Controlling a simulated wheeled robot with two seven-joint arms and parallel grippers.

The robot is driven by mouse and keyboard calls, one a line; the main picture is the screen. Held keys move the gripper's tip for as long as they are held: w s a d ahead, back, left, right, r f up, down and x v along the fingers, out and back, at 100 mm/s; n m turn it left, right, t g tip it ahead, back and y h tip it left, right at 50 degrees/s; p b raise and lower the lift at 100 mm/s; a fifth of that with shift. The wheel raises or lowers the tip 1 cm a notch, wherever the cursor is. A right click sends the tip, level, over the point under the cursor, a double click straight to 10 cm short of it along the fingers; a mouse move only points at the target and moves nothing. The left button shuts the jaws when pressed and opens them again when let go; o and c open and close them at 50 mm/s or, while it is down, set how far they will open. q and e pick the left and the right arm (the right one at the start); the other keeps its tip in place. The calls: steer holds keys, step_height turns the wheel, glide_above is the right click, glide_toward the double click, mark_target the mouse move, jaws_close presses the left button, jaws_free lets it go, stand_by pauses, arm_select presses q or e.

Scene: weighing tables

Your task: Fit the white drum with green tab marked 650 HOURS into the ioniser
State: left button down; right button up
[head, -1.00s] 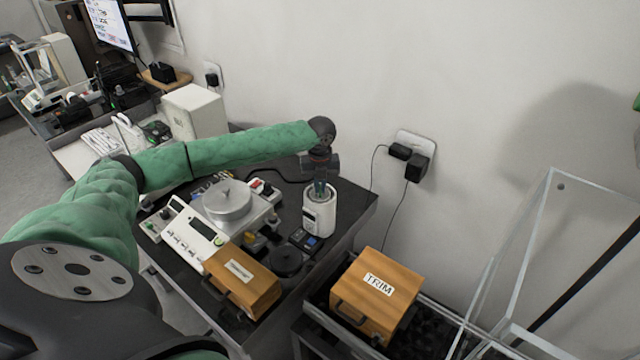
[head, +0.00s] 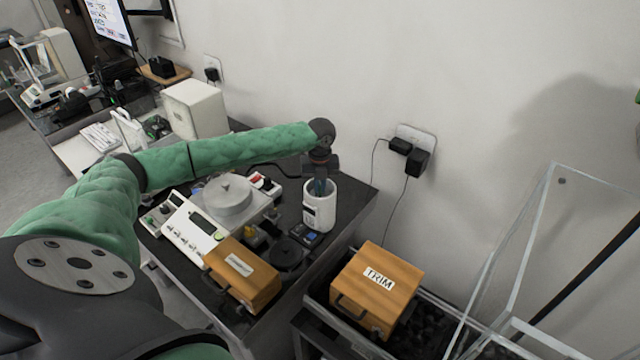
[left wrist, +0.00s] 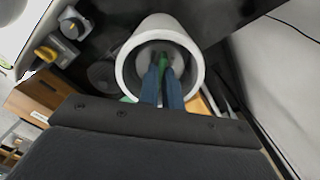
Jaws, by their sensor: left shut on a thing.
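The ioniser appears to be the white upright cylinder (head: 318,214) with a small dark panel, at the right rear of the black table. Its round open mouth also shows in the left wrist view (left wrist: 126,72). My left gripper (head: 319,188) points down with its blue fingers inside that mouth. In the left wrist view the fingers (left wrist: 163,72) are shut on a green tab (left wrist: 163,61) inside the cylinder. The drum's white body and its marking cannot be made out; the fingers and the cylinder wall hide them. My right gripper is not in view.
A wooden box (head: 243,274), a balance with a round metal lid (head: 228,196) and a black round piece (head: 287,254) crowd the black table. A TRIM box (head: 377,290) stands on the rack at the front right. A clear-walled case (head: 551,250) is farther right.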

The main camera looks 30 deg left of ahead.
arm_select(q)
steer(key=shift+f, duration=0.2)
steer(key=c, duration=1.5)
jaws_free()
